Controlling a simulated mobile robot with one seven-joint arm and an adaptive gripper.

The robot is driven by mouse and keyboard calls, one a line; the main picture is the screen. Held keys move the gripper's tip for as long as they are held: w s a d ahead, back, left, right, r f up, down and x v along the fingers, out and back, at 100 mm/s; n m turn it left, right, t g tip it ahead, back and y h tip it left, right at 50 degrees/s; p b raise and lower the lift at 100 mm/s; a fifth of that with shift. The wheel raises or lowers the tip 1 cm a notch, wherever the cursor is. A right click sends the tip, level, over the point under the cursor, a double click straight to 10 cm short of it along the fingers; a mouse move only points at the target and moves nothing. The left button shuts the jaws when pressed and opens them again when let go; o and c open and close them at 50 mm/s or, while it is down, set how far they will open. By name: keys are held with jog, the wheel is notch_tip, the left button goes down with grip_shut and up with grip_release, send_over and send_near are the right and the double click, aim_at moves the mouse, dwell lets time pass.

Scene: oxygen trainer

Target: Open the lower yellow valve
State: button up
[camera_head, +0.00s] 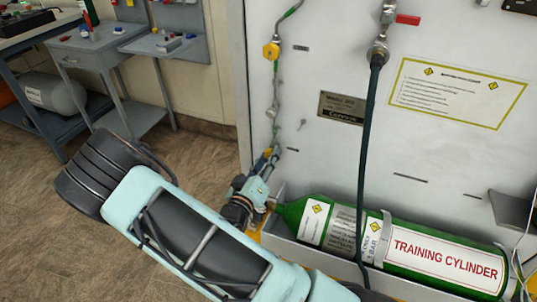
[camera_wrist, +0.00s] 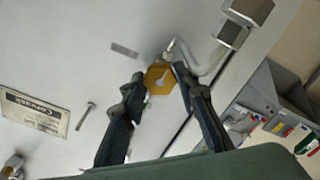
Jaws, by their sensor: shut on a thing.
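The lower yellow valve (camera_wrist: 158,78) is a small six-sided knob with a pale mark on its face, on the pipe at the panel's edge. In the wrist view it sits between the two fingertips of my gripper (camera_wrist: 157,82), which is shut on it. In the head view my gripper (camera_head: 265,162) is at the lower end of the pipe and hides most of this valve. How far the valve is turned cannot be told.
An upper yellow valve (camera_head: 271,51) sits higher on the pipe. A dark hose (camera_head: 367,150) hangs from a red-handled valve (camera_head: 407,19). A green training cylinder (camera_head: 420,256) lies below the panel (camera_head: 330,60). Grey tables (camera_head: 90,45) stand at left, with open floor before them.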

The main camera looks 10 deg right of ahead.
jog(key=shift+n, duration=0.5)
jog(key=shift+o, duration=0.2)
jog(key=o, duration=1.1)
jog(key=shift+s, duration=0.1)
jog(key=shift+f, duration=0.15)
jog(key=s+a+m, duration=0.2)
jog(key=s, duration=0.1)
jog(key=s+a+m+b, duration=0.1)
jog(key=s+a+m, duration=0.1)
jog(key=s+m, duration=0.1)
jog(key=s+a+m+b, duration=0.1)
jog(key=s+a+m, duration=0.1)
jog(key=s, duration=0.1)
jog(key=shift+m, duration=0.3)
